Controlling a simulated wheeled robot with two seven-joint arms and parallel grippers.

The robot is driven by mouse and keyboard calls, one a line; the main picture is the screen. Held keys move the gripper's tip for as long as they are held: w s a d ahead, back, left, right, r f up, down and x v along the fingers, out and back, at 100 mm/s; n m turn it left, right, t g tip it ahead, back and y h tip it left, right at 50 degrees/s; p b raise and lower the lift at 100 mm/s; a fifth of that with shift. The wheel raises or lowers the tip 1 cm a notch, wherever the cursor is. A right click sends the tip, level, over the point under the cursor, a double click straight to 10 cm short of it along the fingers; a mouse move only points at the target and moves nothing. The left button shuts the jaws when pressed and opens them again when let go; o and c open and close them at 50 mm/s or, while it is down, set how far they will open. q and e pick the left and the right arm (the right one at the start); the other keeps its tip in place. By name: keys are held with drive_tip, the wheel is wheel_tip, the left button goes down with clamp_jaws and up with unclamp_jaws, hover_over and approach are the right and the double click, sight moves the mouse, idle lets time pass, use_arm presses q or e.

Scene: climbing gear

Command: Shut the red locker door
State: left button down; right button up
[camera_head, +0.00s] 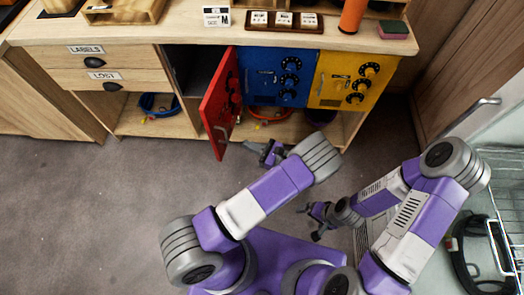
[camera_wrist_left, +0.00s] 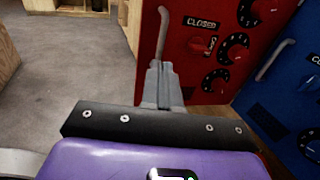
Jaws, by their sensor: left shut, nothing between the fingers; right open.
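The red locker door (camera_head: 221,104) stands open, swung out toward me beside the blue locker, with the dark locker interior (camera_head: 195,70) showing to its left. In the left wrist view its outer face (camera_wrist_left: 190,62) shows a grey handle, dials and a "CLOSED" label. My left gripper (camera_head: 250,147) is just right of the door's free end, low down. In the left wrist view its shut fingers (camera_wrist_left: 162,78) overlap the door face near the handle's lower end; I cannot tell whether they touch. My right gripper (camera_head: 311,222) is open and empty, away from the door.
The blue locker door (camera_head: 272,76) and yellow locker door (camera_head: 342,80) are shut to the right. The grey floor (camera_head: 90,200) at left is clear. A wire rack (camera_head: 505,190) stands at right.

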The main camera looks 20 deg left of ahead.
use_arm(q)
drive_tip(key=a+b, duration=0.1)
drive_tip(key=a, duration=0.5)
drive_tip(key=shift+w, duration=0.45)
